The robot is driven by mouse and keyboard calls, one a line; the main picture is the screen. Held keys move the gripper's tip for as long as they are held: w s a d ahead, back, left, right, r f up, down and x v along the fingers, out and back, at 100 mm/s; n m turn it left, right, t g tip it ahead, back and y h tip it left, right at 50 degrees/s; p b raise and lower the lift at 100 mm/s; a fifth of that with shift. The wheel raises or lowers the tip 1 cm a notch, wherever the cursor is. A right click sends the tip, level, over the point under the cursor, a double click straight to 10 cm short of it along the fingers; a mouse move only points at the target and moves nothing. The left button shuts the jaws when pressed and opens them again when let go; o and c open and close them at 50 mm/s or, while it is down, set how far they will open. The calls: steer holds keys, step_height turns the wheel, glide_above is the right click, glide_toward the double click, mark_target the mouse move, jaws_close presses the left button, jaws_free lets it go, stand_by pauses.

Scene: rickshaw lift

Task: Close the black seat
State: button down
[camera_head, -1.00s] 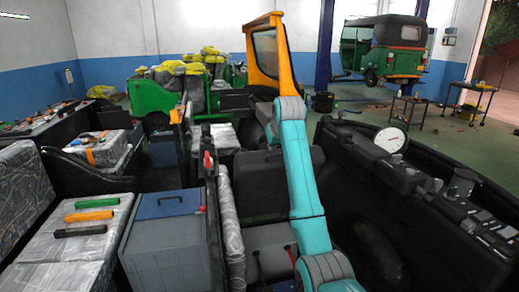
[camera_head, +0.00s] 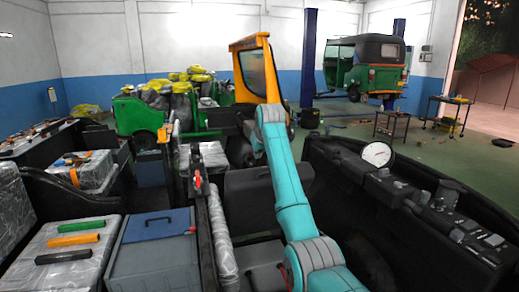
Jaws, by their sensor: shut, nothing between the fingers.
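The black seat (camera_head: 252,205) is in the middle of the head view, inside a dark vehicle body. A broad black panel stands roughly upright there, with a lower dark part in front of it. I cannot tell where the seat's hinge is. My teal arm crosses in front of the right side of the panel and hides part of it. The arm rises from the lower right to a grey joint beside the yellow windscreen frame (camera_head: 258,44). My gripper is hidden beyond the arm, so its distance to the seat cannot be seen.
A grey box with a blue lid (camera_head: 158,224) stands left of the seat, beside a wrapped block with coloured handles (camera_head: 76,240). A black console with a round gauge (camera_head: 377,154) lies right. A green rickshaw (camera_head: 370,65) is raised behind. Open floor lies at the back right.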

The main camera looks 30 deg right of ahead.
steer(key=shift+x, duration=0.85)
steer(key=shift+s+a+f, duration=0.1)
steer(key=shift+s+f, duration=0.5)
steer(key=shift+f, duration=0.2)
steer(key=shift+s+a+f, duration=0.1)
steer(key=shift+s+f, duration=0.55)
steer(key=shift+f, duration=0.1)
steer(key=shift+f, duration=0.1)
